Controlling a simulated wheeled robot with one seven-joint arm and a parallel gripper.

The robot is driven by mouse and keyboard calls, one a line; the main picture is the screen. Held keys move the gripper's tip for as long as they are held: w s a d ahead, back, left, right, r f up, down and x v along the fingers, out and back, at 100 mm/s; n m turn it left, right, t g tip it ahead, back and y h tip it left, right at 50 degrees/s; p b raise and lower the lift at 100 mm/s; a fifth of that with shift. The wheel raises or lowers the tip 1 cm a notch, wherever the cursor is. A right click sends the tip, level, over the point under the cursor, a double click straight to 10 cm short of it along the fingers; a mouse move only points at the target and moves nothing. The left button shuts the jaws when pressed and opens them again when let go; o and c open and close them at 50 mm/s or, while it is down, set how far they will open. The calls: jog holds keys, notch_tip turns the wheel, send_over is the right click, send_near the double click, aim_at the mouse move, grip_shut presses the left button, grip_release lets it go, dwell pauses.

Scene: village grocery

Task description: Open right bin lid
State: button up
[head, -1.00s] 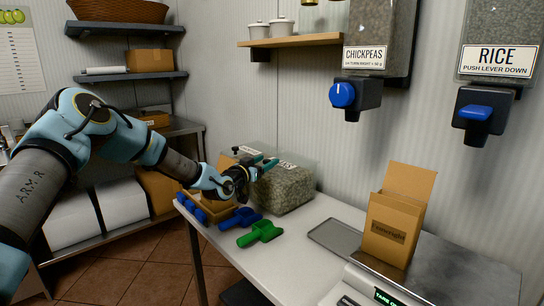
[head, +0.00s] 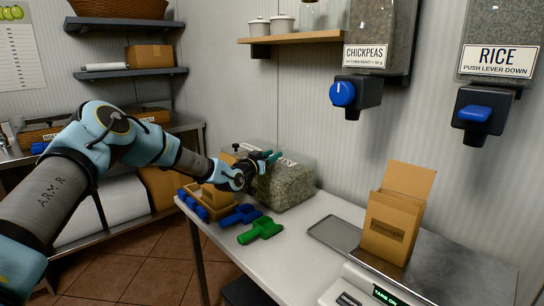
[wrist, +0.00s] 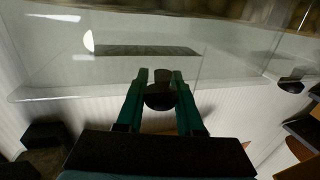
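Clear bins of grain stand at the back left of the white table. My gripper (head: 270,157) is at the top front of the right bin (head: 287,186), beside its lid label, which it partly covers. In the wrist view a dark round knob (wrist: 160,93) lies between the two green fingertips (wrist: 160,80), close to both. I cannot tell whether they press on it. The clear lid (wrist: 225,75) fills the view beyond the fingers, with a dark label strip. A second dark knob (wrist: 291,84) shows at the right. The lid looks shut.
A blue scoop (head: 240,215) and a green scoop (head: 261,230) lie in front of the bins. A grey tray (head: 335,234), a cardboard box (head: 392,226) and a scale (head: 365,290) stand to the right. Chickpea and rice dispensers hang on the wall.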

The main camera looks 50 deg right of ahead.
grip_shut()
dwell(0.9)
